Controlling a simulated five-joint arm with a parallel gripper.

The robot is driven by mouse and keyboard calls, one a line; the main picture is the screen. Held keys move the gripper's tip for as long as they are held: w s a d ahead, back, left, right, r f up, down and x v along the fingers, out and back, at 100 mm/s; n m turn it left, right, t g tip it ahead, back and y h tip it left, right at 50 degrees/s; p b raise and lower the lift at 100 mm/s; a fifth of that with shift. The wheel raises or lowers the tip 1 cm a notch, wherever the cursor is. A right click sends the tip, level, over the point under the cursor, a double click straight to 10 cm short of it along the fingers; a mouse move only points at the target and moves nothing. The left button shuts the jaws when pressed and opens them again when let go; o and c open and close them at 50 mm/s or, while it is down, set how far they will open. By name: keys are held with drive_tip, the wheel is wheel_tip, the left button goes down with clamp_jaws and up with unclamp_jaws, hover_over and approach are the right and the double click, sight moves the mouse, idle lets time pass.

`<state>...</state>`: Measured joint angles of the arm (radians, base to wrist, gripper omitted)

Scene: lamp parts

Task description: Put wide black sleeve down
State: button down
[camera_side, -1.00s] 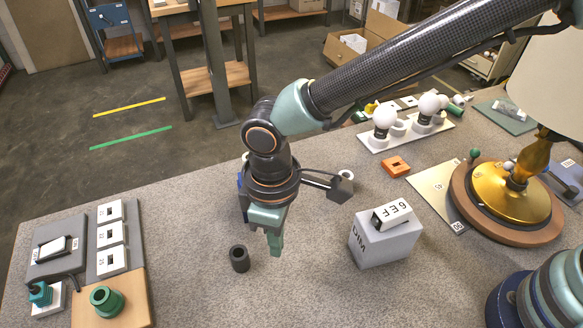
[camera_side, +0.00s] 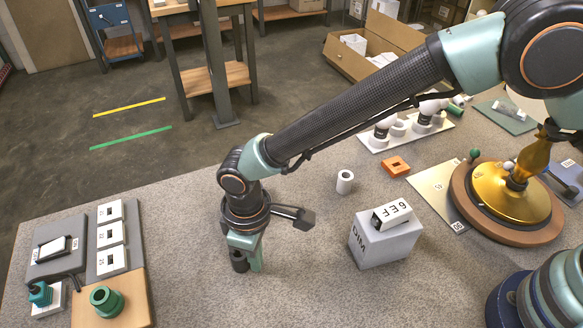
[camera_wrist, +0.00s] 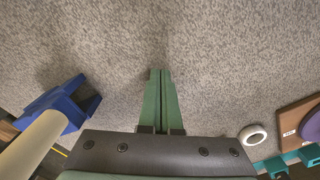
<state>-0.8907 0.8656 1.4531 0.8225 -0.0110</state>
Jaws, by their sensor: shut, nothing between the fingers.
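I cannot tell whether finger and sleeve touch. In the wrist view the two green fingers (camera_wrist: 160,75) are pressed together with nothing between them. The sleeve cannot be made out in the wrist view.
A white ring-shaped sleeve (camera_side: 345,182) and a grey DIM block (camera_side: 375,245) stand to the right. A wooden board with a green socket (camera_side: 106,301) lies at the left. A blue part (camera_wrist: 58,105) shows in the wrist view. The table in front is clear.

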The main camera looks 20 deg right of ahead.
drive_tip(key=shift+w+a, duration=1.15)
drive_tip(key=shift+a, duration=0.3)
drive_tip(key=shift+w+a, duration=1.1)
drive_tip(key=shift+a, duration=0.3)
drive_tip(key=shift+s+d, duration=0.1)
